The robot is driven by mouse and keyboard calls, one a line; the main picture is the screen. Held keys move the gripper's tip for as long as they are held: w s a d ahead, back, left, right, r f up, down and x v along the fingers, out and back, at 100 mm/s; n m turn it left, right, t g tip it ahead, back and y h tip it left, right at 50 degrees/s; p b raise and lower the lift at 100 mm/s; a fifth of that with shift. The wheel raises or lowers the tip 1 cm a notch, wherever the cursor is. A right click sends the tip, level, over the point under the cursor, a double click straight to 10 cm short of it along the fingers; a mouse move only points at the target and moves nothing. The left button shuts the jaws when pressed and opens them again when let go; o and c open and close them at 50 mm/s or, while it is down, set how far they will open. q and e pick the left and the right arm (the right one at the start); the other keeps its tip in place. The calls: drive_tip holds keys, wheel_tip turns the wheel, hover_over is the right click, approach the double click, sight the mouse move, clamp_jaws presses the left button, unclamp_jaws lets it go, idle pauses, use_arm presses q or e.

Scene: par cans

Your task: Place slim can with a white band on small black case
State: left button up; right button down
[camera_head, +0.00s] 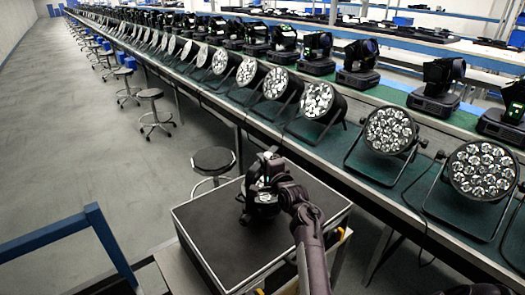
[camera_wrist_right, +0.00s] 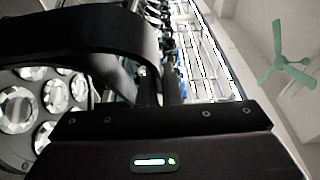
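The black-topped case (camera_head: 205,240), with a light metal rim, stands at lower centre in the head view, beside the long table. My right gripper (camera_head: 262,190) is over its far part. A dark rounded shape with a pale patch is at the fingers; I cannot tell whether it is a held can or part of the gripper. In the right wrist view a black curved band crosses the upper left, and a round lamp face with several lenses (camera_wrist_right: 42,105) is at the left. No white band can be made out. My left gripper is out of view.
Several par cans (camera_head: 390,130) stand in a row on the long green-topped table (camera_head: 368,165), with moving-head lights (camera_head: 440,85) behind. A round stool (camera_head: 213,160) is just beyond the case. A blue rail (camera_head: 65,228) is at lower left. The floor at left is mostly clear.

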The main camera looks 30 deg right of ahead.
drive_tip(key=shift+f+p, duration=0.35)
drive_tip(key=shift+f, duration=1.35)
drive_tip(key=c, duration=1.9)
unclamp_jaws()
drive_tip(key=shift+f, duration=0.25)
drive_tip(key=shift+o, duration=1.4)
drive_tip(key=shift+s+a, duration=0.1)
drive_tip(key=shift+s, duration=0.05)
